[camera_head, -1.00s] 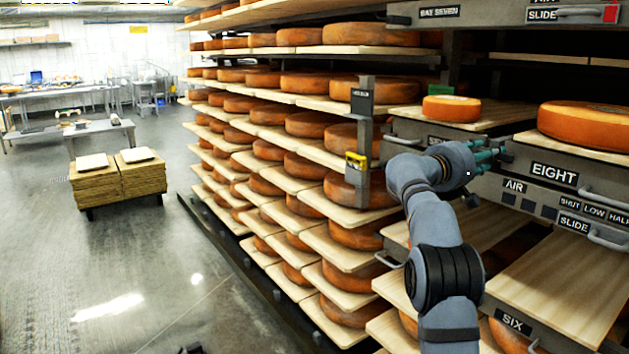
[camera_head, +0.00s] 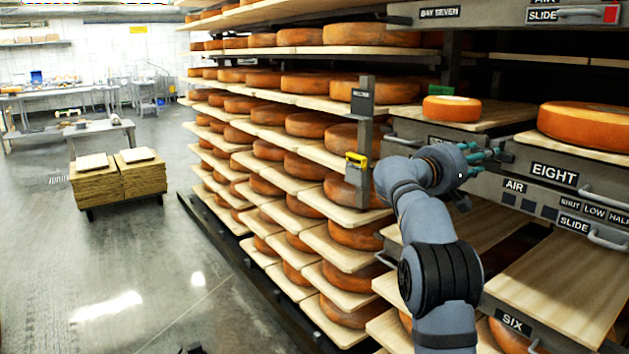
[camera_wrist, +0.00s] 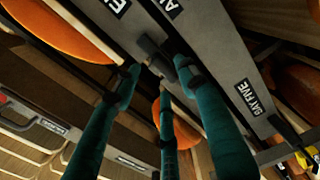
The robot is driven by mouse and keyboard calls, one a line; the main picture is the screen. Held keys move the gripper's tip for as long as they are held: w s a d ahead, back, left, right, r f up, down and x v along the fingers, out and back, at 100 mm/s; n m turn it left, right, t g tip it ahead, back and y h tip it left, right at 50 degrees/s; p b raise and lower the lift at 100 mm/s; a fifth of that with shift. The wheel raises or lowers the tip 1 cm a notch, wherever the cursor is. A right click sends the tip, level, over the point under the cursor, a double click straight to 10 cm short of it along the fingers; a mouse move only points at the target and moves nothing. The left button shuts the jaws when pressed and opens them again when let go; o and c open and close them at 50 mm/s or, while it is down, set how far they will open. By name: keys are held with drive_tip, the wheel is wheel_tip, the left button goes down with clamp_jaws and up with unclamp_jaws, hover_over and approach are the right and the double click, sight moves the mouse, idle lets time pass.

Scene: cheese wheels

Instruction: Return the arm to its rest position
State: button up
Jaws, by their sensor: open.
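My gripper (camera_head: 487,153) is in front of the rack's metal drawer fronts in the head view, just left of the EIGHT label (camera_head: 554,173). Its teal fingers are spread and empty. The wrist view shows the fingers (camera_wrist: 160,85) reaching toward a grey drawer front, with no object between them. I cannot tell whether a fingertip touches the metal. My grey arm (camera_head: 438,255) rises from the bottom of the head view and bends at the wrist.
A small cheese wheel (camera_head: 452,108) and a large wheel (camera_head: 588,126) sit on boards above my gripper. Handles (camera_head: 607,238) jut from the drawer fronts. A post with a yellow-topped box (camera_head: 357,160) stands left of my arm. The left floor (camera_head: 120,260) has free room.

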drive_tip(key=x, duration=0.3)
drive_tip(key=shift+w+d+f, duration=0.1)
drive_tip(key=shift+w+d, duration=0.1)
drive_tip(key=shift+d, duration=0.1)
drive_tip(key=shift+w+r+n+p, duration=0.1)
drive_tip(key=shift+r+n+p, duration=0.3)
drive_tip(key=shift+p, duration=0.2)
drive_tip(key=n+p, duration=0.3)
drive_tip(key=n, duration=0.1)
drive_tip(key=shift+r, duration=0.15)
drive_tip(key=n+p, duration=0.4)
drive_tip(key=shift+w+a+p, duration=0.1)
drive_tip(key=shift+w+p, duration=0.05)
drive_tip(key=shift+p, duration=0.15)
drive_tip(key=shift+f+n+p, duration=0.35)
drive_tip(key=shift+n+p, duration=0.05)
drive_tip(key=shift+n, duration=0.1)
